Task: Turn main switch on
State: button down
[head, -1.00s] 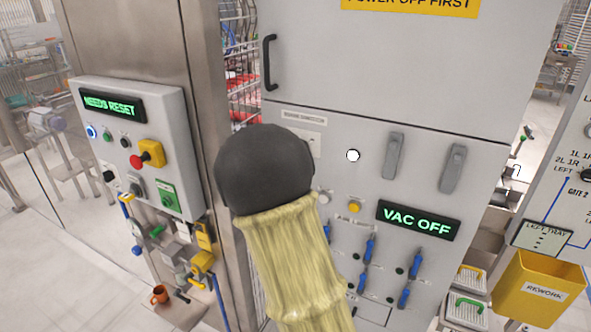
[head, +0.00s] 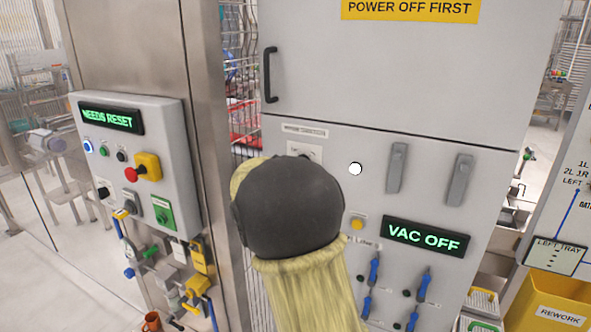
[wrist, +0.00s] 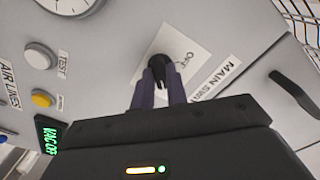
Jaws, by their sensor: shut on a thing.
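The main switch (wrist: 164,64) is a black rotary knob on a white plate (wrist: 195,55) beside a "MAIN SWITCH" label (wrist: 218,82) in the wrist view. My gripper (wrist: 163,82) is shut on the knob, one purple-grey finger on each side of it. In the head view my dark round wrist (head: 288,208) and yellow sleeve hide the knob and the fingers. Part of the white switch plate (head: 303,151) shows above my wrist. The display (head: 425,236) on the cabinet reads "VAC OFF" in green.
A control box (head: 140,165) at left reads "NEEDS RESET" and has a red button on a yellow housing (head: 145,168). A row of blue-handled valves (head: 373,273) sits below the display. A yellow rework bin (head: 562,302) stands at the lower right.

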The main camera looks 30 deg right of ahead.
jog(key=c, duration=1.4)
grip_release()
jog(key=shift+a, duration=0.1)
jog(key=b+v, duration=0.2)
jog(key=v, duration=1.5)
jog(key=shift+s, duration=0.2)
jog(key=shift+w+a, duration=0.1)
